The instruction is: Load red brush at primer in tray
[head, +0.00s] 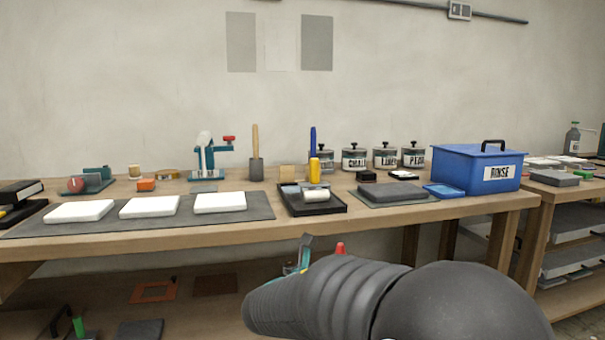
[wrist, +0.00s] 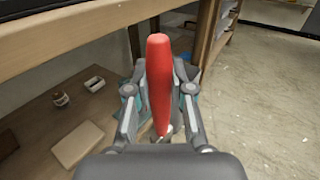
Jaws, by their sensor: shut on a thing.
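My gripper (wrist: 160,104) is shut on the red brush (wrist: 159,75), whose red handle runs between the two fingers in the wrist view. In the head view a small red tip of the brush (head: 340,248) shows above my dark arm, in front of and below the bench edge. The brush's bristle end is hidden or too small to tell. A black tray (head: 335,209) stands on the bench, with a white roller (head: 318,196) and a yellow upright thing (head: 314,171) at it. I cannot tell which part holds the primer.
White slabs (head: 150,206) lie on a grey mat left of the tray. A dark grey block (head: 395,192) and a blue RINSE bin (head: 478,167) stand to its right. Labelled jars (head: 385,156) stand behind. The bench's front edge (head: 270,236) lies above my gripper; a lower shelf (wrist: 70,125) is below.

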